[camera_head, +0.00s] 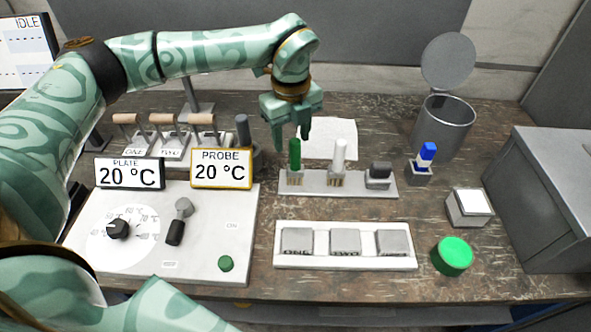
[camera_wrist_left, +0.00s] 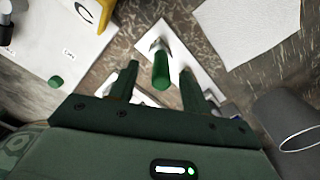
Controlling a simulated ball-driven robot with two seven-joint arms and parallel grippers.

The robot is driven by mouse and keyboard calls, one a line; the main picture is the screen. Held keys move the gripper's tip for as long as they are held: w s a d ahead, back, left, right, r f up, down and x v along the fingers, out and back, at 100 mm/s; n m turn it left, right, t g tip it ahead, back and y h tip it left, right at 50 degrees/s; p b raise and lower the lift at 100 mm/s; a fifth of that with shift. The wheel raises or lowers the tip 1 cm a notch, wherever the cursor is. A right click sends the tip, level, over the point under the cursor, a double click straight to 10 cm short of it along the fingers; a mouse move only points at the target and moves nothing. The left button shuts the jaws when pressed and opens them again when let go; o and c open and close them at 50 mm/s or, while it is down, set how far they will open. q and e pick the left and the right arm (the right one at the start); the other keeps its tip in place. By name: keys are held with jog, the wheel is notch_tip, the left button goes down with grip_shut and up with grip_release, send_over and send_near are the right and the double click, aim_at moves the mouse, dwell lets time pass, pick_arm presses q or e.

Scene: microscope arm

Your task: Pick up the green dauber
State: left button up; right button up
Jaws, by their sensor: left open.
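The green dauber (camera_head: 294,155) stands upright in the left socket of a grey rack (camera_head: 317,186). A white dauber (camera_head: 339,155) stands in the rack's middle socket, and a dark-topped piece (camera_head: 379,170) sits at its right end. My left gripper (camera_head: 291,132) is open and points down just above the green dauber's top. In the left wrist view the green dauber (camera_wrist_left: 161,72) shows between the two open fingers of the left gripper (camera_wrist_left: 159,68), with space on both sides. Whether the fingers overlap its height is hard to tell. My right gripper is not in view.
A white tray with grey squares (camera_head: 345,262) lies in front of the rack. A blue-topped piece (camera_head: 426,153), a grey bin (camera_head: 443,125) and a green round button (camera_head: 452,256) are to the right. The control panel (camera_head: 205,250) and PROBE display (camera_head: 221,169) stand left.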

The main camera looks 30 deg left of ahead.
aim_at(295, 152)
pick_arm(q)
jog(key=f, duration=0.2)
jog(key=d+f+b, duration=0.1)
jog(key=f, duration=0.1)
jog(key=shift+f, duration=0.4)
jog(key=shift+s+r, duration=0.1)
grip_shut()
jog(key=shift+r, duration=0.3)
notch_tip(295, 152, up, 2)
jog(key=shift+r+p, duration=0.2)
jog(key=shift+p, duration=0.3)
jog(key=s+a+r+p, duration=0.2)
jog(key=s+a+r, duration=0.1)
jog(key=s+r, duration=0.7)
jog(key=s, duration=0.3)
jog(key=shift+s+a, duration=0.15)
jog(key=shift+s, duration=0.15)
